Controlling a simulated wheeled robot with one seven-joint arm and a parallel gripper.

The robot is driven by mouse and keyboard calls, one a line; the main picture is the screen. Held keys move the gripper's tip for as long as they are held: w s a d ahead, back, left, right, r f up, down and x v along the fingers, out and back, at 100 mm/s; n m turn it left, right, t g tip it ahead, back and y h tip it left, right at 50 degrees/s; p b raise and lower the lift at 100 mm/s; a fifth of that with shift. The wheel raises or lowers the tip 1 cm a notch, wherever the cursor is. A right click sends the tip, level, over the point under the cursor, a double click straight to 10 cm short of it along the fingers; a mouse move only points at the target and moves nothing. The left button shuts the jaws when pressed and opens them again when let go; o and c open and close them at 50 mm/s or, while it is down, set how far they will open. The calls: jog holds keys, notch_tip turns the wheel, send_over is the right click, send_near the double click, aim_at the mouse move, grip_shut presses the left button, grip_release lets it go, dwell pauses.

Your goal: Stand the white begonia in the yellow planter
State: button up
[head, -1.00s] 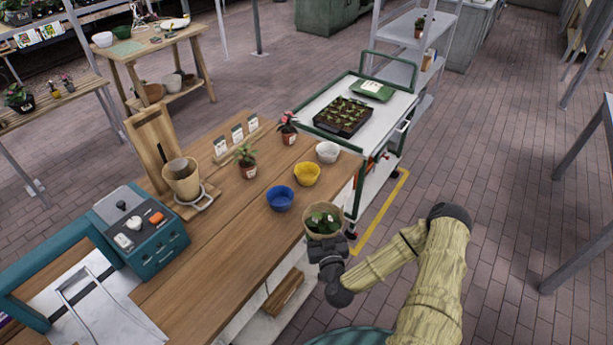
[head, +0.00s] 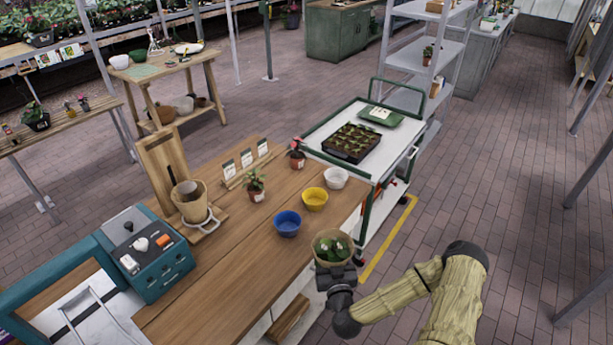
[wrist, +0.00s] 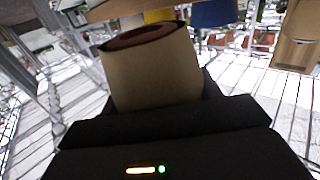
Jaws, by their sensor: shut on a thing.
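The white begonia (head: 338,245) shows dark green leaves and small pale blooms in a tan pot (head: 326,261). My gripper (head: 337,272) is shut on that tan pot and holds it upright in front of the workbench's right edge. The tan pot fills the middle of the wrist view (wrist: 150,75), where the plant cannot be made out. The yellow planter (head: 314,201) stands empty on the workbench, behind the held pot and slightly left, apart from it.
The blue planter (head: 287,225) and white planter (head: 336,179) stand on either side of the yellow one. A potted plant (head: 256,188) and seed packets (head: 246,160) are left on the workbench (head: 225,265). A green-framed cart (head: 390,165) with a seedling tray (head: 351,143) stands behind.

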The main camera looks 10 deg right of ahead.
jog(key=s+f, duration=0.4)
jog(key=f, duration=0.1)
jog(key=shift+a, duration=0.2)
jog(key=shift+s, duration=0.1)
jog(key=shift+f, duration=0.1)
dwell(0.4)
